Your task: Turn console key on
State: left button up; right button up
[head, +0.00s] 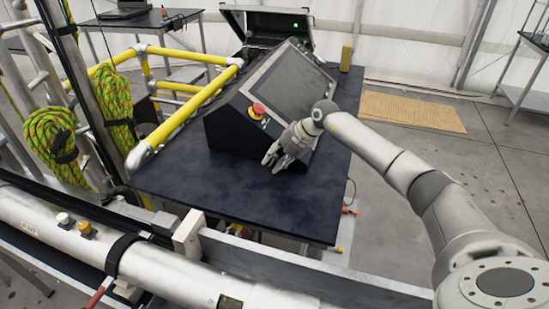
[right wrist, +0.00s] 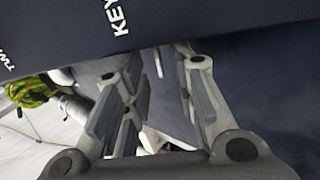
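The dark console (head: 228,132) stands on the dark table, with a sloped screen (head: 290,82) and a red button (head: 258,109) on its front face. My right gripper (head: 273,163) is at the lower right of the console's front face, in front of the panel. The panel edge (right wrist: 215,18) with the white lettering "KEY" shows just beyond the fingertips. My left gripper is not in view.
The table (head: 205,190) has clear space in front of the console. Yellow rails (head: 190,110) run along its left side. Green ropes (head: 50,138) hang at the far left. An open case (head: 265,22) stands behind the console, and a small yellowish block (head: 346,57) stands behind right.

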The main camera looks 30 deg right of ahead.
jog(key=shift+a+f, duration=0.1)
jog(key=shift+f, duration=0.05)
jog(key=shift+c, duration=0.2)
grip_shut()
